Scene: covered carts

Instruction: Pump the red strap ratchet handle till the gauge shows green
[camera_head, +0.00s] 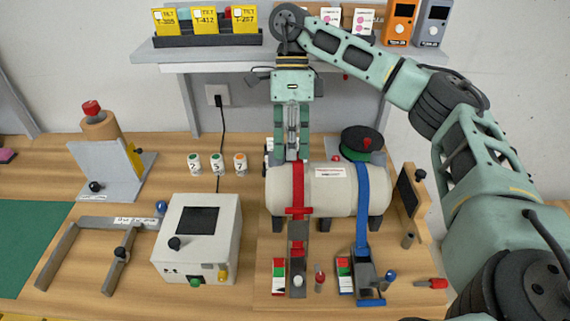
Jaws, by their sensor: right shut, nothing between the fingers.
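The red strap (298,184) runs over the left part of a pale cylinder (325,196) lying on dark feet. Its red cross-piece and grey ratchet (297,238) sit at the cylinder's front, with a white knob lower down. A small gauge (278,277) with red, white and green areas stands left of the ratchet; I cannot make out its reading. My right gripper (291,157) is shut and empty, pointing down at the top of the cylinder by the red strap. I cannot tell whether it touches. My left gripper is out of view.
A blue strap (361,200) with its own ratchet and gauge (345,275) is to the right. A white box (197,240) with a dark screen stands left. Several small numbered cups are behind it. A shelf (190,50) with yellow cards is above.

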